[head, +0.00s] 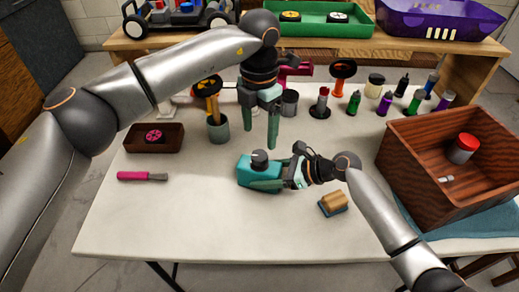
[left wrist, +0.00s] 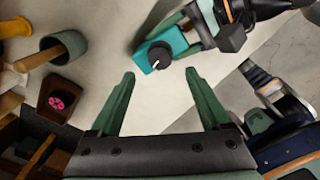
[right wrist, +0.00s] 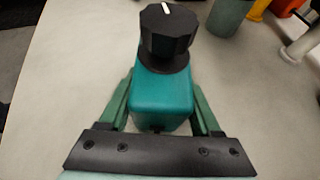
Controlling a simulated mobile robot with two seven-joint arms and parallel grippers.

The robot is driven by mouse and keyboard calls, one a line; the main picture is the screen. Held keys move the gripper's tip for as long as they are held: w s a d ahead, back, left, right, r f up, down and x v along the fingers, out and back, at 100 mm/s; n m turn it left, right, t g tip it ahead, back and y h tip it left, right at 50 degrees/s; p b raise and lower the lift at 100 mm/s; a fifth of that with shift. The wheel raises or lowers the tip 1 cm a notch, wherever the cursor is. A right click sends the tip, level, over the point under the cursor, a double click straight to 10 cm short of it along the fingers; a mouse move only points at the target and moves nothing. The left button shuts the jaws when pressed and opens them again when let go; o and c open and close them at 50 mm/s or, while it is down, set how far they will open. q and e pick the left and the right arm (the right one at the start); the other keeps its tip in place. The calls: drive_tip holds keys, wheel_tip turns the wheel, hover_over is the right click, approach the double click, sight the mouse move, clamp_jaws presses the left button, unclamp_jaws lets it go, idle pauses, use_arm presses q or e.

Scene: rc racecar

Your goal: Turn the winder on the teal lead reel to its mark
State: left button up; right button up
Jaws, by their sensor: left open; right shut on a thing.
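The teal lead reel (head: 244,172) sits on the white table, with a dark knob-shaped winder (head: 259,158) on top. In the right wrist view the reel's teal body (right wrist: 162,95) lies between my right fingers, and the black faceted winder (right wrist: 167,38) carries a white line. My right gripper (head: 266,185) is shut on the reel body. My left gripper (head: 262,130) is open and empty, pointing down above and behind the reel. In the left wrist view the winder (left wrist: 160,56) is ahead of the fingertips, apart from them. I cannot make out the mark on the reel.
A sponge-like block (head: 333,201) lies to the right, and a wooden crate (head: 420,185) stands beyond it. A pink-handled tool (head: 140,176) and a small brown tray (head: 138,143) are at left. A grey cup (head: 218,132) and several bottles stand behind. The front table is clear.

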sight(260, 155)
use_arm(q)
wheel_tip(260, 155, down, 7)
idle(0.3)
clamp_jaws()
idle(0.6)
